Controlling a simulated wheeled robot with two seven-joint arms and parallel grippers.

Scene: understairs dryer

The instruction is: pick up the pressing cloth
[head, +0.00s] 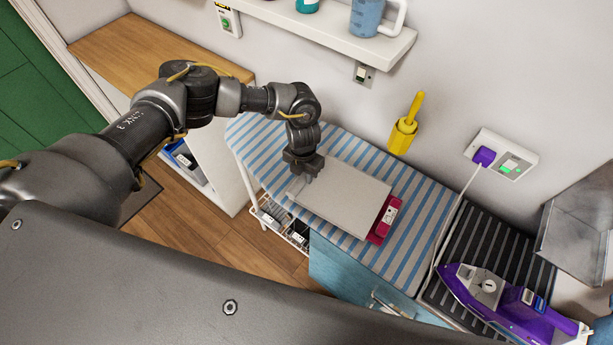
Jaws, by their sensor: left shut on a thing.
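The pressing cloth (345,198) looks like a flat, pale grey rectangle over the blue-and-white striped ironing board (418,232). A red item with a white label (381,226) shows from under its right end. My left gripper (304,177) is at the cloth's left end, pointing down, and is shut on the cloth's edge. The fingertips are small and partly hidden. I cannot tell whether the cloth is lifted clear of what lies under it. My right gripper is not in view.
A purple iron (510,305) rests on a dark ribbed mat (492,262) at the right, its cord running to a purple plug (484,156). A yellow holder (403,135) hangs on the wall. A shelf (330,32) with a blue jug (368,17) is above. A wooden counter (130,50) stands left.

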